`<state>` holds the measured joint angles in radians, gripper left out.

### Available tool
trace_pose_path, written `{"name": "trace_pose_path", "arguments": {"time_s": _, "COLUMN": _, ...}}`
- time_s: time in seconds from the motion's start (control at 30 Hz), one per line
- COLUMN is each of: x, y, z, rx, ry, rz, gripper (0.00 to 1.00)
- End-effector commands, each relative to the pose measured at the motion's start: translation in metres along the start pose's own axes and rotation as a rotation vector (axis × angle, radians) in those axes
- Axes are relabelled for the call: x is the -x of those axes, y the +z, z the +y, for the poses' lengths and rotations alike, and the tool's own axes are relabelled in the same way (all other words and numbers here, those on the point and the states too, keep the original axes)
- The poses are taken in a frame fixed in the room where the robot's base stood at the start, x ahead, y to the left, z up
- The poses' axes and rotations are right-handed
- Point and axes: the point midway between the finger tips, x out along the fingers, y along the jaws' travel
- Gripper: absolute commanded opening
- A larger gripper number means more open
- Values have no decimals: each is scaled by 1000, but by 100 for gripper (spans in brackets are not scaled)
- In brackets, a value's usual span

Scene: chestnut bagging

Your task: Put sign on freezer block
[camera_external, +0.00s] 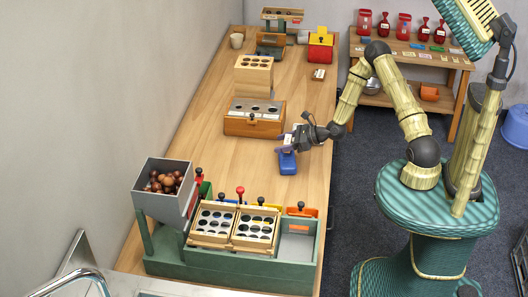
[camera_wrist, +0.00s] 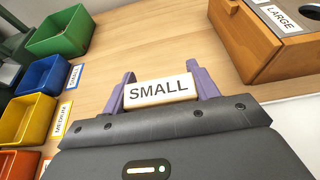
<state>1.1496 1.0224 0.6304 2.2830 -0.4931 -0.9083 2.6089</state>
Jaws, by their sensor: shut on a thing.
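My gripper (camera_external: 285,143) reaches over the long wooden table from the right. In the wrist view, its purple fingers (camera_wrist: 160,91) are shut on a white sign (camera_wrist: 158,91) that reads SMALL, with a wooden-looking edge. The sign also shows as a small pale patch in the external view (camera_external: 288,138). A blue block (camera_external: 287,163), which may be the freezer block, sits on the table just below and in front of the gripper. Whether the sign touches it cannot be told. The block is not seen in the wrist view.
A wooden box with a LARGE label (camera_wrist: 258,42) stands close to the gripper. Green (camera_wrist: 62,35), blue (camera_wrist: 42,77) and yellow (camera_wrist: 27,118) bins line the wrist view's left. The green sorting station (camera_external: 225,255) with a chestnut hopper (camera_external: 163,199) stands at the front. Bare table lies left of the gripper.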

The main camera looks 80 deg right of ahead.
Motion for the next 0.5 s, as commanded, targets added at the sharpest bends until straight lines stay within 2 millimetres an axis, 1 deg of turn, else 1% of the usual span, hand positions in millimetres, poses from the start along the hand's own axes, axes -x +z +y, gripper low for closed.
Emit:
{"name": "trace_pose_path", "arguments": {"time_s": 0.17, "x": 0, "y": 0, "z": 0, "rx": 0, "ry": 0, "rz": 0, "gripper": 38}}
{"name": "trace_pose_path", "arguments": {"time_s": 0.23, "x": -2, "y": -4, "z": 0, "rx": -1, "ry": 0, "rz": 0, "gripper": 38}}
{"name": "trace_pose_path", "arguments": {"time_s": 0.4, "x": -11, "y": -26, "z": 0, "rx": -2, "ry": 1, "rz": 2, "gripper": 38}}
{"name": "trace_pose_path", "arguments": {"time_s": 0.5, "x": -14, "y": -34, "z": 0, "rx": -1, "ry": 1, "rz": 1, "gripper": 38}}
